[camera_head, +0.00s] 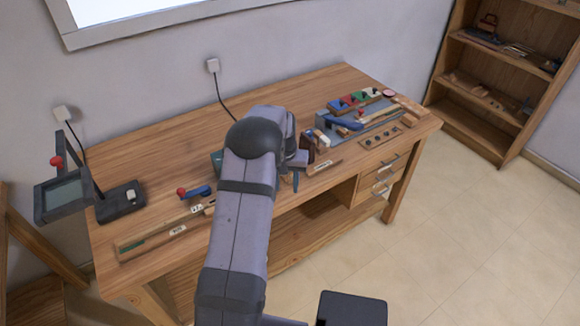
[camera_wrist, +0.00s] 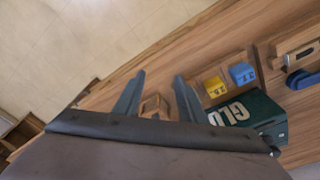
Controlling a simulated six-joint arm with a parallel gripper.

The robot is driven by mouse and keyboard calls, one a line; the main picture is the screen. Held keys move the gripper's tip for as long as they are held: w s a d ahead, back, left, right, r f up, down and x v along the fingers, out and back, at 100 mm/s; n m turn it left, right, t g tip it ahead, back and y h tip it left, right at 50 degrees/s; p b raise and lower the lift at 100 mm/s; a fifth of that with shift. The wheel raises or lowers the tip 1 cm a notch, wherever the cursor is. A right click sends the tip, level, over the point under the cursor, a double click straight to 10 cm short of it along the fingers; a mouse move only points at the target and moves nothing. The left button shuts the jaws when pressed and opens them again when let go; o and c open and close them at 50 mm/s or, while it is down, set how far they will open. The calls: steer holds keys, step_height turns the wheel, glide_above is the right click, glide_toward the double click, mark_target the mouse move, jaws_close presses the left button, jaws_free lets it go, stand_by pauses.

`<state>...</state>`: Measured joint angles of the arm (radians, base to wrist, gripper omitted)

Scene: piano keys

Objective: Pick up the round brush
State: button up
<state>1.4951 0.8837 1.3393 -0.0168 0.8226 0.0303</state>
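I cannot make out a round brush for certain in either view. In the wrist view my gripper (camera_wrist: 160,84) is open, its two dark fingers apart with nothing held between them. A small wooden piece (camera_wrist: 153,105) shows between and beyond the fingers; its shape is partly hidden and I cannot tell what it is. In the head view my gripper (camera_head: 297,172) is over the front middle of the wooden workbench (camera_head: 165,165), and my arm hides part of the bench top.
A dark green box (camera_wrist: 250,118) marked "GLU" lies beside the right finger, with a yellow block (camera_wrist: 215,86) and a blue block (camera_wrist: 242,74) near it. A soldering-like stand (camera_head: 120,202) is at the bench's left. A grey tray (camera_head: 372,128) with tools is at the right.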

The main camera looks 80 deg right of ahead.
steer(key=d+r, duration=0.3)
steer(key=d+r+h, duration=0.1)
steer(key=d+r, duration=0.1)
steer(key=r, duration=0.1)
steer(key=d+r+h, duration=0.1)
steer(key=d+r, duration=0.2)
steer(key=shift+w+d+r, duration=0.15)
steer(key=shift+w+d, duration=0.15)
steer(key=shift+a+f+m+p, duration=0.15)
steer(key=shift+f+p, duration=0.1)
steer(key=shift+f, duration=0.4)
steer(key=shift+a+f+m+p, duration=0.15)
steer(key=shift+f+p, duration=0.1)
steer(key=shift+f, duration=0.35)
steer(key=shift+d+f, duration=0.1)
steer(key=shift+f, duration=0.05)
steer(key=shift+p+x, duration=1.4)
steer(key=shift+x, duration=1.05)
steer(key=shift+w, duration=0.15)
jaws_close()
